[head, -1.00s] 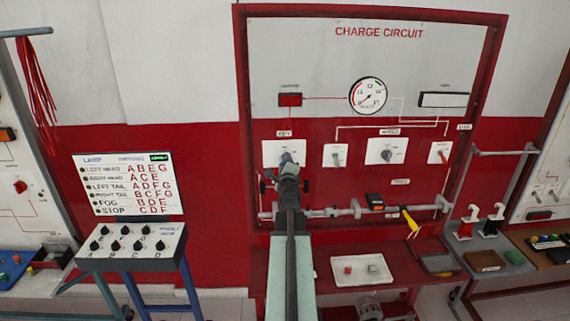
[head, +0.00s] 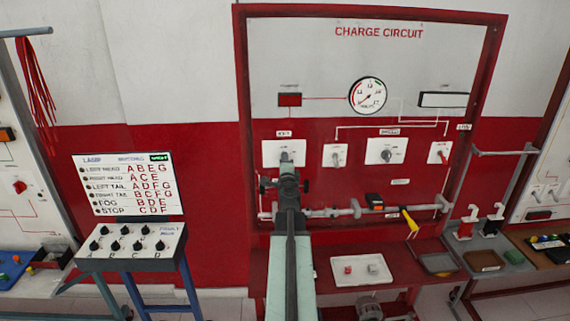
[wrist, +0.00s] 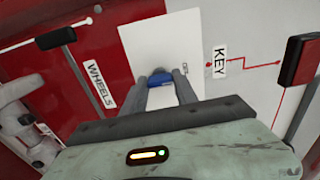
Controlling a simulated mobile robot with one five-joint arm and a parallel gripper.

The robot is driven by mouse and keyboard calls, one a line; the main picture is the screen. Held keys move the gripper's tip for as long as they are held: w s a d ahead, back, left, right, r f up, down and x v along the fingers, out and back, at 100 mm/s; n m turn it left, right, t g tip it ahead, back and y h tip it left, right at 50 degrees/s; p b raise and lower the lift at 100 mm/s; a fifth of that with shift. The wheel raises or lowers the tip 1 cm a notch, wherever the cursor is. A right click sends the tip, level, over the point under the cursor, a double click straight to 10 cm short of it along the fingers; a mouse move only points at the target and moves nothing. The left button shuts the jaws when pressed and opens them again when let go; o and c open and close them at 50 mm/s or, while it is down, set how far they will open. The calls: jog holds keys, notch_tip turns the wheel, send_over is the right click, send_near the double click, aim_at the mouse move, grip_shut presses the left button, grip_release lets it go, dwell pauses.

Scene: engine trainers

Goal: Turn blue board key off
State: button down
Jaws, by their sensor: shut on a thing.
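The blue key (wrist: 160,81) shows between my fingertips in the wrist view, in front of a white plate (wrist: 150,48) with a KEY label beside it. My gripper (wrist: 161,85) is shut on the key. In the head view my gripper (head: 286,160) reaches up to the white key plate (head: 269,153) at the left of the red charge circuit board (head: 350,195) and hides the key. Small lettering sits at the plate's edge near the KEY label; I cannot tell which mark the key points at.
A red indicator block (head: 290,100) and a round gauge (head: 368,95) are above. Other switch plates (head: 391,151) line the board to the right. A grey rail (head: 330,212) crosses below. A lamp switch box (head: 130,245) stands at left.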

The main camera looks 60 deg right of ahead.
jog(key=c, duration=1)
grip_release()
jog(key=shift+o, duration=0.2)
jog(key=shift+a, duration=0.1)
